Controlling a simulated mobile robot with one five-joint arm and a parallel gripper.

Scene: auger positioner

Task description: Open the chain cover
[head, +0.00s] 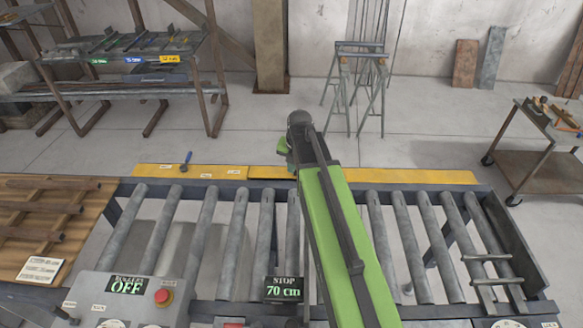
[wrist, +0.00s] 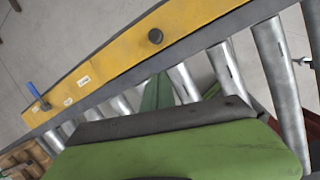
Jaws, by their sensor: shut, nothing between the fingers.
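The yellow chain cover (head: 215,171) lies flat along the far side of the roller conveyor, with small white labels on its left part. My gripper (wrist: 158,76) is shut and empty, beside the cover's near edge and apart from the blue handle. In the head view, my arm hides part of the cover and most of the gripper.
Grey rollers (head: 203,235) fill the conveyor frame. A control box (head: 125,300) with a red button and a display reading OFF stands at front left. Open floor (head: 260,125) lies behind the conveyor.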

